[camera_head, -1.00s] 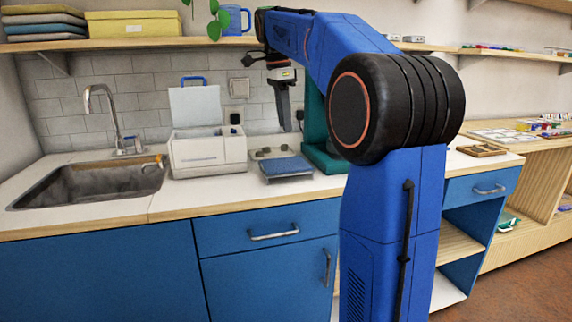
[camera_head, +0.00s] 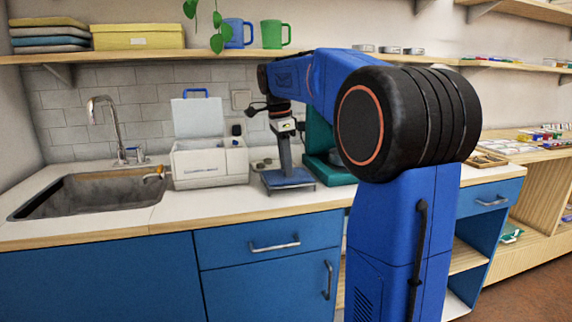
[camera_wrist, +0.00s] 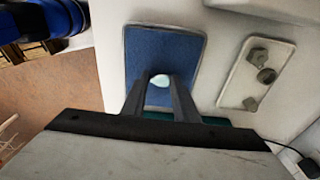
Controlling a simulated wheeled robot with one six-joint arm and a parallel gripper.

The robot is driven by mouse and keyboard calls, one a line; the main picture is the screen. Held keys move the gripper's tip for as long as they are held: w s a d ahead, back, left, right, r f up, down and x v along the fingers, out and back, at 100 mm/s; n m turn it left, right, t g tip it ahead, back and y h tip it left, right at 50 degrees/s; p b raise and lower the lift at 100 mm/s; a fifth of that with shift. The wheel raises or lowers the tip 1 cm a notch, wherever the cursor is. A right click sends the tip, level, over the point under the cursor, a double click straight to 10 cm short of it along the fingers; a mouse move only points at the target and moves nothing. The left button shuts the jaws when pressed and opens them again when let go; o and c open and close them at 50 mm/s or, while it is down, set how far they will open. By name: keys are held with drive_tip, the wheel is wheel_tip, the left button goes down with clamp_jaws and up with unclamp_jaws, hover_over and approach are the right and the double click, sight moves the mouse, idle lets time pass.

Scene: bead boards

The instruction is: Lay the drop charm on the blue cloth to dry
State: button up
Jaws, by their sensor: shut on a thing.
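The blue cloth (camera_head: 272,180) lies flat on a low stand on the counter, right of the white lidded box. It also shows in the wrist view (camera_wrist: 182,48) as a blue rectangle with a pale rim. My gripper (camera_head: 286,176) points down over the cloth, its tips at or close above it; I cannot tell whether they touch. In the wrist view my gripper (camera_wrist: 160,84) is shut on the drop charm (camera_wrist: 160,81), a small pale, whitish rounded piece between the fingertips. The charm is seen against the cloth. In the head view it is too small to make out.
The white box (camera_head: 208,162) with its lid up stands left of the cloth. A teal stand (camera_head: 322,150) is close on the right. A plate with round fittings (camera_wrist: 257,73) lies beside the cloth. The sink (camera_head: 90,190) is further left.

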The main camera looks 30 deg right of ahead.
drive_tip(key=o, duration=1)
drive_tip(key=r, duration=0.4)
drive_tip(key=a+r, duration=0.1)
drive_tip(key=r, duration=0.7)
drive_tip(key=shift+w+a, duration=0.2)
drive_tip(key=s+a+f+n+t, duration=0.1)
drive_tip(key=s+a+f+n, duration=0.3)
drive_tip(key=s+f+n, duration=0.3)
drive_tip(key=s+a+f+n+t+y, duration=0.1)
drive_tip(key=s+a+f+n, duration=0.4)
drive_tip(key=s+f, duration=0.8)
drive_tip(key=s+a+f+n+t, duration=0.3)
drive_tip(key=s+a+f+n, duration=0.2)
drive_tip(key=s+f+n, duration=0.4)
drive_tip(key=shift+s+a+f+n, duration=0.1)
drive_tip(key=shift+s+f+n, duration=0.05)
drive_tip(key=shift+s+f, duration=0.45)
drive_tip(key=shift+s+f+n, duration=0.15)
drive_tip(key=shift+s+f, duration=0.2)
drive_tip(key=shift+f, duration=0.3)
